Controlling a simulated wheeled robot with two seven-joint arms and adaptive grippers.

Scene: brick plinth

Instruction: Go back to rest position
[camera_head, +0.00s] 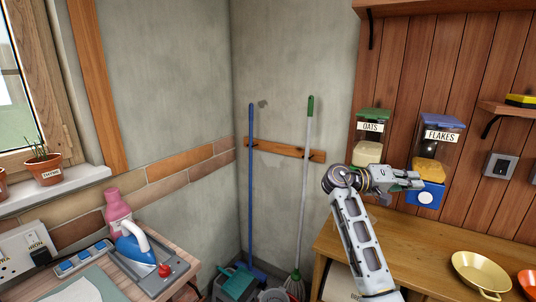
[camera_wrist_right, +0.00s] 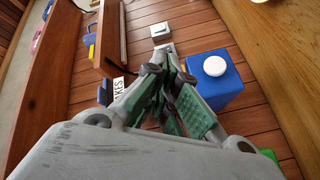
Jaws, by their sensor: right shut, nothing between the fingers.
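My right gripper (camera_head: 415,182) is in front of the plank wall at the right, its arm rising from below the picture. It points to the right, in front of the blue box (camera_head: 428,197) and just below the FLAKES dispenser (camera_head: 442,135). The fingers are shut and empty. In the right wrist view the gripper (camera_wrist_right: 165,62) shows its green-padded fingers drawn together, with the blue box (camera_wrist_right: 218,92) and its white round part to the right. I cannot tell whether the gripper touches the box. My left gripper is not in view.
The OATS dispenser (camera_head: 370,145) hangs left of the FLAKES one. A wooden counter (camera_head: 440,250) below carries a brass pan (camera_head: 480,272). An iron (camera_head: 135,246) stands on the left table.

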